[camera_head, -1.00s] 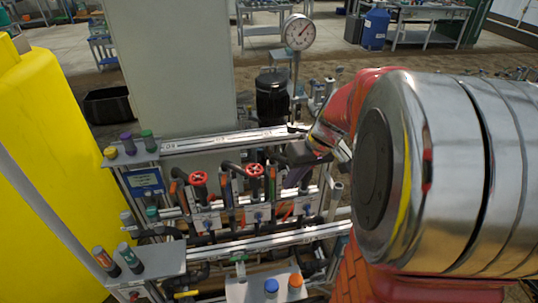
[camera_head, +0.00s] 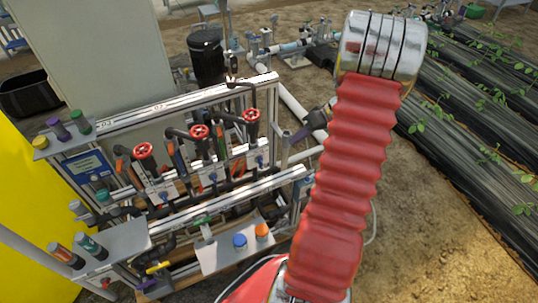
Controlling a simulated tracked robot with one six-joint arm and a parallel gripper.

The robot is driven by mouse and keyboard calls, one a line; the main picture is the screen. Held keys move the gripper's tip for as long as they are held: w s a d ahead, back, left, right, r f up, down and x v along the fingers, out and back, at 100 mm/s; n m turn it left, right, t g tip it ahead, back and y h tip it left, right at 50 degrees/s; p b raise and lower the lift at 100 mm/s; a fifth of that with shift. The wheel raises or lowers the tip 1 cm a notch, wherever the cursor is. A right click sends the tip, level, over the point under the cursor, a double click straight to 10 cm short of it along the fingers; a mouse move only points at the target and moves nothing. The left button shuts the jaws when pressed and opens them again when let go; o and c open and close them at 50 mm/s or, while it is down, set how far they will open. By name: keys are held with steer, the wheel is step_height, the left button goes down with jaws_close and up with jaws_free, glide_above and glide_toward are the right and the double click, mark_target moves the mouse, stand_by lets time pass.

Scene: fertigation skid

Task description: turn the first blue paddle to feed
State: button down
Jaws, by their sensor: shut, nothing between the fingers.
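The skid carries three small blue paddles below its red handwheels. The left paddle (camera_head: 165,196), middle paddle (camera_head: 213,177) and right paddle (camera_head: 260,161) each sit on a pale plate. They are too small for me to read their angle or any feed mark, and I cannot tell which is the first. My gripper (camera_head: 299,136) shows as dark purplish fingers just right of the skid's right end, apart from the paddles. It is shut and empty. My red-sleeved arm hides part of what lies behind it.
Red handwheels (camera_head: 144,151) and upright tubes crowd around the paddles. A front shelf (camera_head: 218,257) carries a blue and an orange knob. A display box (camera_head: 88,167) and a yellow tank (camera_head: 30,210) stand left. Open soil (camera_head: 440,230) lies right, beside planted rows.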

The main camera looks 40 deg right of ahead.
mark_target(260, 161)
steer(key=shift+w+f, duration=0.1)
steer(key=shift+f, duration=0.05)
steer(key=w+a+f, duration=0.6)
steer(key=a+f, duration=0.1)
steer(key=shift+a+f, duration=0.15)
steer(key=shift+f, duration=0.2)
stand_by(0.6)
steer(key=shift+a, duration=0.1)
steer(key=shift+s, duration=0.1)
